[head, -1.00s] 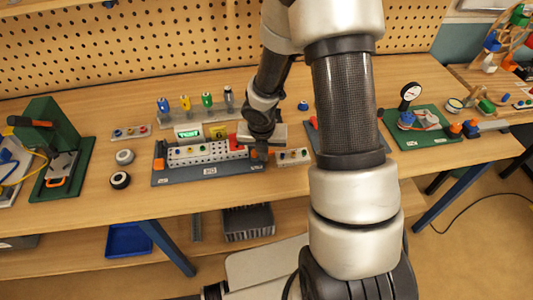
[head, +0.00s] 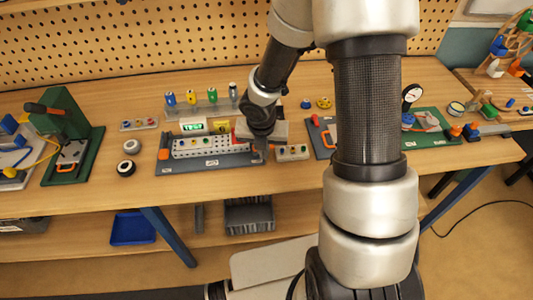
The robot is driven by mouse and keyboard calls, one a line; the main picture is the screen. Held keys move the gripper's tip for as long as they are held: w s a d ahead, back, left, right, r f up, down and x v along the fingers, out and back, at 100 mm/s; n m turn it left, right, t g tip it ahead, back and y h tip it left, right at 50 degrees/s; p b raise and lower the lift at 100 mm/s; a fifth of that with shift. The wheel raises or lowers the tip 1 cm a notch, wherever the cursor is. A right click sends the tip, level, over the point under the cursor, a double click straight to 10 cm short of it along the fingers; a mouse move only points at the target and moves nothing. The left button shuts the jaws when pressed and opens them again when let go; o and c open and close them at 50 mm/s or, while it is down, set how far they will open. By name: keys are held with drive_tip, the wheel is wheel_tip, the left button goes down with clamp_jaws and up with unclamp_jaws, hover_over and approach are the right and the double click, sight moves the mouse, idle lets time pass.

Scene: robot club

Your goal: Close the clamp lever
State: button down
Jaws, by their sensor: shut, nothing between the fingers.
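A grey fixture base (head: 215,166) on the bench carries a light perforated block (head: 200,148). An orange upright piece (head: 164,147) stands at its left end. A red part (head: 241,131) shows at the block's right end, partly behind my wrist. I cannot tell for sure which of these is the clamp lever. My gripper (head: 261,151) points down at the fixture's right end, close to the block. Its fingers are shut and empty. They are small and dark here, and I cannot tell whether they touch the fixture.
A small button box (head: 292,152) stands just right of my gripper. Behind the fixture are a display (head: 193,126) and a rack of several coloured tools (head: 207,106). A green press (head: 62,120) stands at the left. Two round knobs lie between press and fixture.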

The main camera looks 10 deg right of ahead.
drive_tip(key=p+v, duration=0.1)
drive_tip(key=v, duration=0.4)
drive_tip(key=shift+r+p, duration=0.25)
drive_tip(key=shift+p, duration=0.05)
